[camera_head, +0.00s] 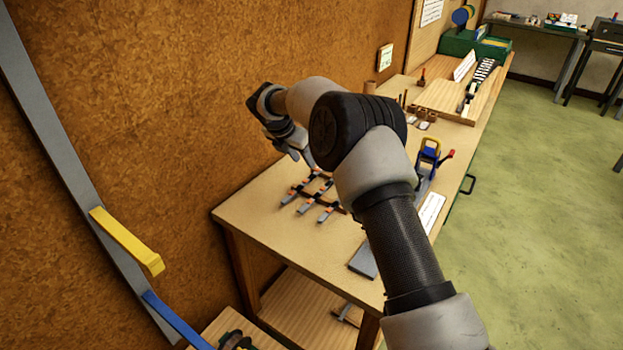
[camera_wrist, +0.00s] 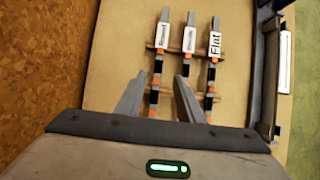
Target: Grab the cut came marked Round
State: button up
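Three grey cut cames with orange and black bands lie side by side across a dark wooden rack on the bench. In the wrist view the left came (camera_wrist: 158,70) has a white label that seems to read Round. The middle came (camera_wrist: 188,60) has a label too blurred to read, and the right came (camera_wrist: 213,62) is marked Flat. My gripper (camera_wrist: 160,80) is open and empty, its fingers to either side of the left came in that view. In the head view my gripper (camera_head: 303,158) hangs above the cames (camera_head: 312,200); their labels cannot be read there.
The cames lie on a wooden bench (camera_head: 262,205) against a brown wall. A dark grey plate (camera_head: 363,260) lies near the front edge. Bare bench surrounds the rack.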

aim_at(311, 176)
jog(key=x, duration=0.3)
jog(key=shift+w+d+f, duration=0.1)
jog(key=shift+w+f, duration=0.05)
jog(key=shift+f, duration=0.05)
jog(key=shift+a+x, duration=0.15)
jog(key=shift+x, duration=1.2)
jog(key=shift+a+x, duration=0.15)
jog(key=shift+x, duration=1.15)
jog(key=shift+f, duration=0.1)
jog(key=shift+c, duration=0.4)
grip_shut()
